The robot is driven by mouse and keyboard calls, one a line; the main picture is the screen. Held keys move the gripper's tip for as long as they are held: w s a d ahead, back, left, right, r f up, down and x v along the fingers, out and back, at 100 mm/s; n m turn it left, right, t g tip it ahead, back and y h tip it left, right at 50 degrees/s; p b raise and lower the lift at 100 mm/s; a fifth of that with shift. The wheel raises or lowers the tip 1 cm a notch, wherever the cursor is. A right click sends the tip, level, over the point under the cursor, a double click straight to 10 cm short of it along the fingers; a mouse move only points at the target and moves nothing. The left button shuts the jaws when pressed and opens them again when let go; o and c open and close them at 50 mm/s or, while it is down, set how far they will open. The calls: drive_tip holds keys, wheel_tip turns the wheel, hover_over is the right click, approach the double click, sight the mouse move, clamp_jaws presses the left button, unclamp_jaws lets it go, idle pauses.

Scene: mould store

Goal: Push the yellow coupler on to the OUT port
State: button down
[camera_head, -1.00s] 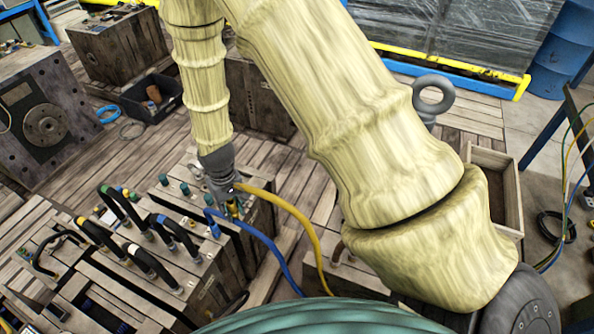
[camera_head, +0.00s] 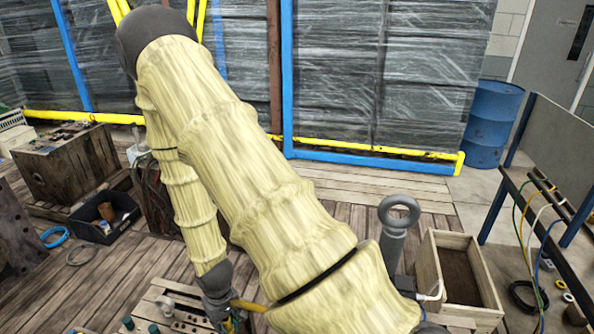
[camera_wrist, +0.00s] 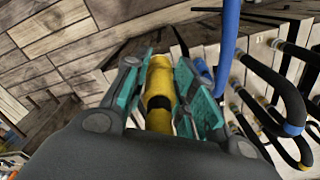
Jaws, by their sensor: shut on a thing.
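In the wrist view, my gripper (camera_wrist: 168,90) has its teal-padded fingers closed on both sides of the yellow coupler (camera_wrist: 159,119), which carries a dark band and runs on into yellow hose. In the head view, my gripper (camera_head: 226,308) is low at the picture's bottom edge, over the wooden block, with a short piece of the yellow hose (camera_head: 249,306) showing beside it. The OUT port cannot be made out; fingers and coupler hide what is beyond them. I cannot tell whether the coupler touches a port.
In the wrist view, a blue hose (camera_wrist: 228,48) stands close right of the fingers, and black hose loops (camera_wrist: 275,88) lie further right. In the head view, teal-capped fittings (camera_head: 154,328) stand left of my gripper. An open wooden box (camera_head: 484,313) is at right; plank floor (camera_head: 110,270) lies left.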

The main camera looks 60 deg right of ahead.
drive_tip(key=s+d+r+m+p, duration=0.1)
drive_tip(key=s+d+r+p, duration=0.15)
drive_tip(key=s, duration=0.35)
drive_tip(key=s+d+r+m+p, duration=0.1)
drive_tip(key=s+d+p, duration=0.15)
drive_tip(key=s, duration=0.35)
drive_tip(key=s+d+r+m+p, duration=0.1)
drive_tip(key=s+d, duration=0.3)
drive_tip(key=s, duration=0.2)
drive_tip(key=shift+w+a+m+b, duration=0.85)
drive_tip(key=shift+w+a, duration=3.2)
drive_tip(key=shift+w, duration=1.8)
drive_tip(key=shift+w+a+m+b, duration=0.65)
drive_tip(key=shift+w+a+m, duration=0.45)
drive_tip(key=shift+w+a, duration=3.9)
drive_tip(key=shift+w+a+m+b, duration=0.85)
drive_tip(key=shift+w+a, duration=2.25)
drive_tip(key=shift+w, duration=3.65)
drive_tip(key=shift+f+b, duration=5.4)
drive_tip(key=shift+f, duration=5.35)
